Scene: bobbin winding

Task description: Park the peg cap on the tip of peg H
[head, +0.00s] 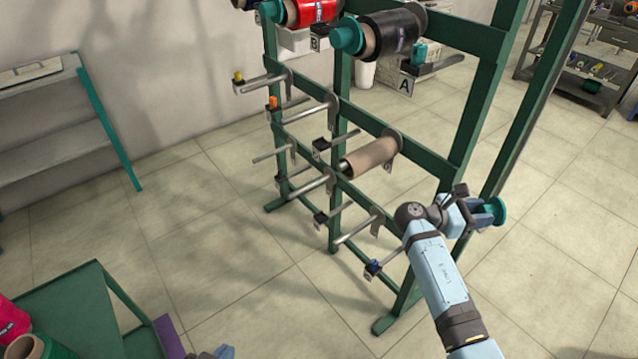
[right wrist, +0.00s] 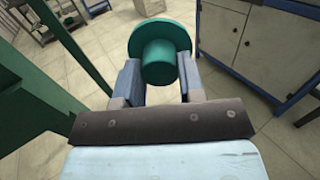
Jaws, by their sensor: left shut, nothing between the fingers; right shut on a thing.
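The peg cap (head: 497,210) is a teal flanged disc. My right gripper (head: 482,212) is shut on it, to the right of the rack's near upright. In the right wrist view the cap (right wrist: 160,62) sits between the two blue fingers (right wrist: 160,85), its round hub facing the camera. The green rack (head: 455,165) carries several bare metal pegs, among them a low near one (head: 357,229). I cannot read a letter H, so I cannot tell which peg is H. My left gripper (head: 222,352) barely shows at the bottom edge, shut and empty, away from the rack.
A brown core (head: 370,158) sits on a middle peg. Black (head: 388,36) and red (head: 312,10) rolls with teal caps are on top pegs. Small brackets, one with a blue part (head: 373,267), stick out near the pegs. A green cart (head: 75,310) stands at lower left. Open floor lies between.

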